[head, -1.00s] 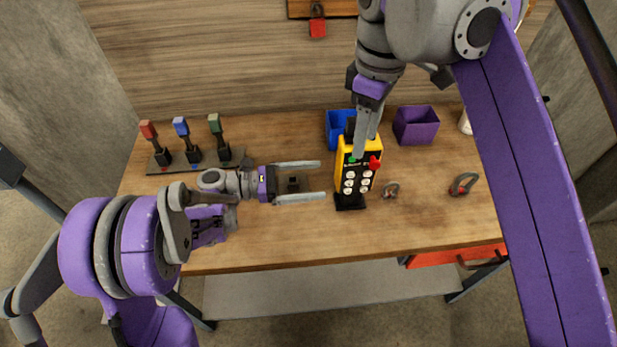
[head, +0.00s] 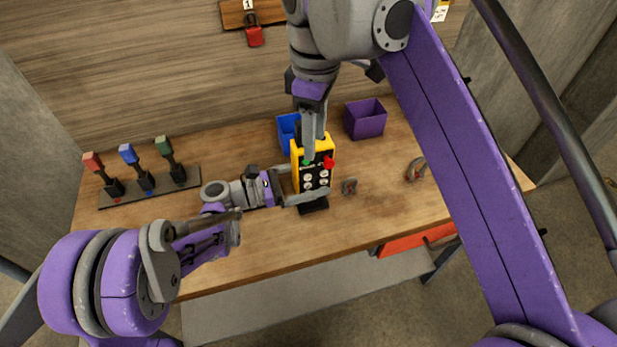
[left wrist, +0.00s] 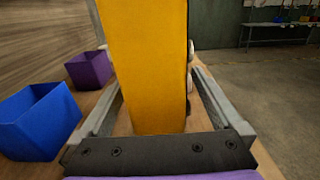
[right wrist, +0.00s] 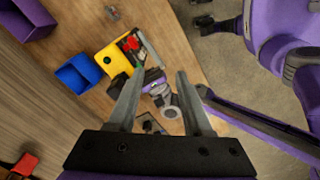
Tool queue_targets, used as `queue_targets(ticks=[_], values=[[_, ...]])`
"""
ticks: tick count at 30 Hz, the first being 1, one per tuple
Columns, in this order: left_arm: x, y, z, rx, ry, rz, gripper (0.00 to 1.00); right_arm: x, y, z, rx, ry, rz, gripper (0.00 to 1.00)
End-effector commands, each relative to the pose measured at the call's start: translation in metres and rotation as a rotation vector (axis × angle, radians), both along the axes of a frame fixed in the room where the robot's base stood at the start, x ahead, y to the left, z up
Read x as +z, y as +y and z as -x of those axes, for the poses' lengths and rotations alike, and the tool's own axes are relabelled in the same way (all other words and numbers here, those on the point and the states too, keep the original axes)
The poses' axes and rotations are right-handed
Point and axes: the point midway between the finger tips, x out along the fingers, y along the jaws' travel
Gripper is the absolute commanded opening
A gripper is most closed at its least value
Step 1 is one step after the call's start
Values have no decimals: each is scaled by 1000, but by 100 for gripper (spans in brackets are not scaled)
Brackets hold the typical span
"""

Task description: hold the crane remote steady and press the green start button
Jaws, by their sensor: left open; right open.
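The yellow crane remote (head: 326,152) stands upright on a dark base (head: 314,205) on the workbench, its black front carrying several white buttons. A bit of the green start button (head: 306,162) shows beside my right finger; a red knob (head: 328,162) is to its right. My left gripper (head: 308,183) is open with its fingers on either side of the remote; the left wrist view shows the yellow body (left wrist: 145,70) between them, with gaps. My right gripper (head: 310,155) is open and points down from above at the remote's upper front. Contact with the button cannot be told.
Blue (head: 287,132) and purple (head: 365,119) bins stand behind the remote. Shackles (head: 349,187) (head: 416,169) lie to its right. A lever panel (head: 150,187) with red, blue and green handles is at the left. The bench's front middle is clear.

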Motion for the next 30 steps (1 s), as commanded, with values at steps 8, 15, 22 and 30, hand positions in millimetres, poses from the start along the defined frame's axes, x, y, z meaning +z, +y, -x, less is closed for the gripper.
queue_targets(ticks=[8, 15, 22, 30], values=[[0, 0, 0, 0, 0, 0, 59, 0, 0, 0, 0, 0, 0, 50], [0, 0, 0, -1, 0, 0, 15, 0, 0, 0, 0, 0, 0, 50], [0, 0, 0, -1, 0, 0, 0, 0, 0, 0, 0, 0, 0, 50], [0, 0, 1, -1, 0, 0, 0, 0, 0, 0, 0, 0, 0, 10]])
